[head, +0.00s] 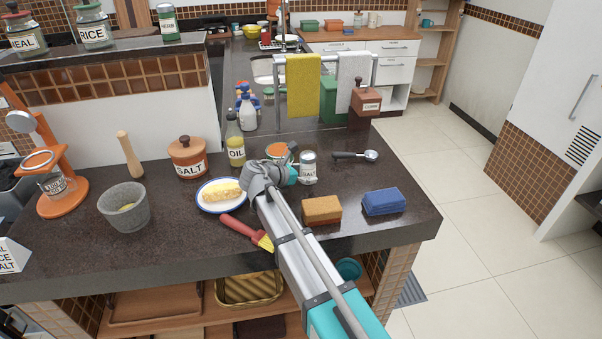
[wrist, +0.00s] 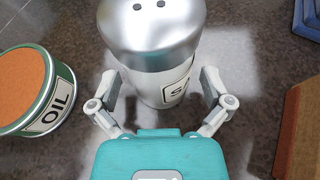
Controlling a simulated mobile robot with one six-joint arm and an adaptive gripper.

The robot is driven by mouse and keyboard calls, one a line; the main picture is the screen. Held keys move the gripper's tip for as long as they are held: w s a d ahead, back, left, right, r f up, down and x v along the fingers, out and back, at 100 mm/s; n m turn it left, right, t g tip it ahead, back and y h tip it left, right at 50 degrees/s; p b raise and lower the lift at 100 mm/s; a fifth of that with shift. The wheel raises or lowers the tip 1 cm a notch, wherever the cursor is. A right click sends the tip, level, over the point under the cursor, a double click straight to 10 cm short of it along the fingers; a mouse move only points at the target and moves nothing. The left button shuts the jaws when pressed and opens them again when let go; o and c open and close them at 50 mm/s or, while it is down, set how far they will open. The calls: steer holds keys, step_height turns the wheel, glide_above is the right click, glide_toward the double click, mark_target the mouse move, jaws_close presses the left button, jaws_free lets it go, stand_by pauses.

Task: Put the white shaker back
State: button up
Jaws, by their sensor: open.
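The white shaker (head: 309,165) stands upright on the dark counter, with a silver domed top and a dark-lettered label. In the wrist view the shaker (wrist: 150,35) fills the upper middle, its pierced metal lid toward the camera and part of its label showing. My gripper (head: 292,174) is at counter height just left of the shaker in the head view. In the wrist view my gripper (wrist: 161,80) is open, with one finger on each side of the shaker's lower body. Whether the fingers touch it I cannot tell.
A round tin labelled OIL (wrist: 38,95) stands close on the left. A plate (head: 208,207), a red brush (head: 240,228) and an oil bottle (head: 235,150) are nearby. A scoop (head: 362,156) lies behind right.

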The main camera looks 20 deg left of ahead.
steer(key=shift+r, duration=0.1)
steer(key=shift+r, duration=0.15)
steer(key=shift+s+a+r+p, duration=0.15)
steer(key=shift+s+a+p, duration=0.05)
steer(key=shift+s+p, duration=0.2)
steer(key=p+v, duration=0.4)
steer(key=v, duration=0.7)
stand_by(0.4)
